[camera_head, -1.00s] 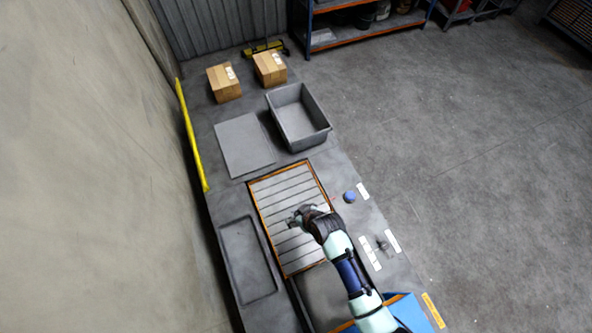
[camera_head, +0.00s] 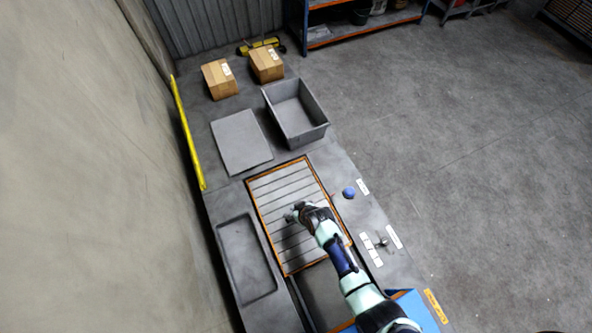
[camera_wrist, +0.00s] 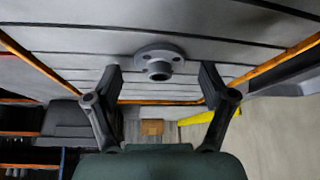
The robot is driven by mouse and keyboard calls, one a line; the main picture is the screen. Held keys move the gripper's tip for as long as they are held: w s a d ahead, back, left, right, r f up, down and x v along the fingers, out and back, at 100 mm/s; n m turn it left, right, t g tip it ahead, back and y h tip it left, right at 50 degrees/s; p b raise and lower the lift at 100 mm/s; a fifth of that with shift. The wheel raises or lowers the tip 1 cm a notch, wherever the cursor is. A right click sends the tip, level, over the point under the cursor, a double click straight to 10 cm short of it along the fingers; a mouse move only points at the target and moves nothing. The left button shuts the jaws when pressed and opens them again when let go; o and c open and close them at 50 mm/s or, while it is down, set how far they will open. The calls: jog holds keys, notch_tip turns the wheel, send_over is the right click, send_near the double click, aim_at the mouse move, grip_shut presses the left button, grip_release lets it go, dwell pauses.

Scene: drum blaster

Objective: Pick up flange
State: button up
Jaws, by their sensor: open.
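The flange (camera_wrist: 160,60) is a grey round disc with bolt holes and a raised hub. It lies against the slatted panel (camera_wrist: 45,50) in the wrist view. My gripper (camera_wrist: 160,82) is open, with one finger on each side of the flange in that picture and a gap to both sides. I cannot tell how far the fingers are from the panel. In the head view my gripper (camera_head: 293,214) is over the middle of the orange-edged slatted panel (camera_head: 275,185). The flange cannot be made out there beside the dark gripper.
A grey bin (camera_head: 318,131) and a flat grey plate (camera_head: 240,142) lie beyond the panel, with two cardboard boxes (camera_head: 218,80) behind. A shallow tray (camera_head: 247,262) is at left. A blue knob (camera_head: 349,192) and a small metal fitting (camera_head: 383,241) are at right.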

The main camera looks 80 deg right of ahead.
jog(key=c, duration=1.4)
notch_tip(320, 180, up, 20)
jog(key=p, duration=0.3)
jog(key=shift+w, duration=0.1)
jog(key=shift+c, duration=0.2)
